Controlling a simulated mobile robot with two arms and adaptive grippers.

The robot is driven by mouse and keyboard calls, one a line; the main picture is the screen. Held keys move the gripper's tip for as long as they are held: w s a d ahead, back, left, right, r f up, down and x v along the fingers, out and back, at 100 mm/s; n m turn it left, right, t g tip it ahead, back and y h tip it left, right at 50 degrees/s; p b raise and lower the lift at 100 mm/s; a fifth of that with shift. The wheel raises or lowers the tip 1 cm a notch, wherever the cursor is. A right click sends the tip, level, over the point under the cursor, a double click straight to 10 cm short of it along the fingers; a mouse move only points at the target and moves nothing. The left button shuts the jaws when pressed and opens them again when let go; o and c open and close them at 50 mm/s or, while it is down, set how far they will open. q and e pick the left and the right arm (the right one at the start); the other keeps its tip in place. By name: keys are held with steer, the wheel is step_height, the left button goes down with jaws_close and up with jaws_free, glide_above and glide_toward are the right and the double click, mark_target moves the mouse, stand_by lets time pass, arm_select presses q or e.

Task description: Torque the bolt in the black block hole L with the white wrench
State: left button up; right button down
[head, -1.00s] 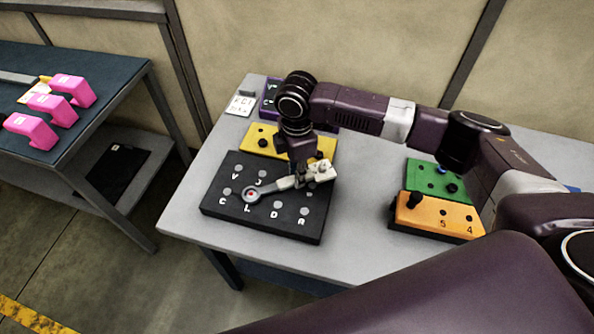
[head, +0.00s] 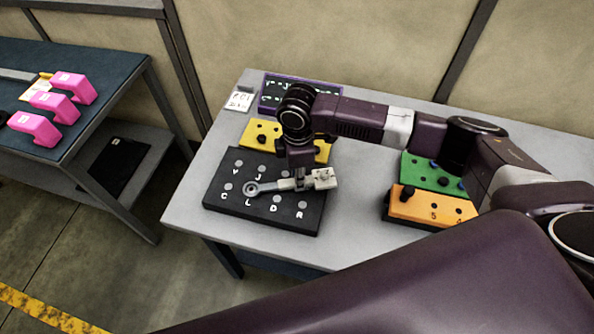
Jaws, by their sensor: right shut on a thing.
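The black block (head: 222,172) lies on the grey table, with lettered holes C, L, D, A in the front row and V, J behind. My right gripper (head: 301,181) is over the block and shut on the white wrench (head: 270,186), which points left. The wrench's ring end (head: 251,188) is over hole L, just above the letter L. I cannot tell whether the ring sits on the bolt or a little above it. The bolt itself is hidden by the ring or too small to make out. My left gripper does not show.
A yellow block (head: 257,133) stands behind the black one, partly hidden by my arm. A purple-edged block (head: 272,93) and a white card (head: 240,100) lie further back. Green (head: 420,170) and orange (head: 412,207) blocks are at right. Pink brackets (head: 72,87) stand on the left table.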

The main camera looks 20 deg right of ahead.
mark_target(297, 202)
steer(key=shift+s+a+r+m+p, duration=0.15)
steer(key=shift+s+m+p, duration=0.2)
steer(key=shift+p, duration=0.4)
steer(key=shift+s+a+m+p, duration=0.2)
steer(key=shift+s+m+p, duration=0.6)
steer(key=shift+p, duration=0.35)
steer(key=shift+s+f, duration=0.1)
steer(key=shift+f, duration=0.15)
steer(key=shift+s+a+m+p, duration=0.3)
steer(key=shift+s+m+p, duration=0.05)
steer(key=shift+s+m, duration=0.2)
steer(key=shift+s+a+m, duration=0.35)
steer(key=shift+s+m, duration=0.25)
steer(key=shift+m, duration=0.1)
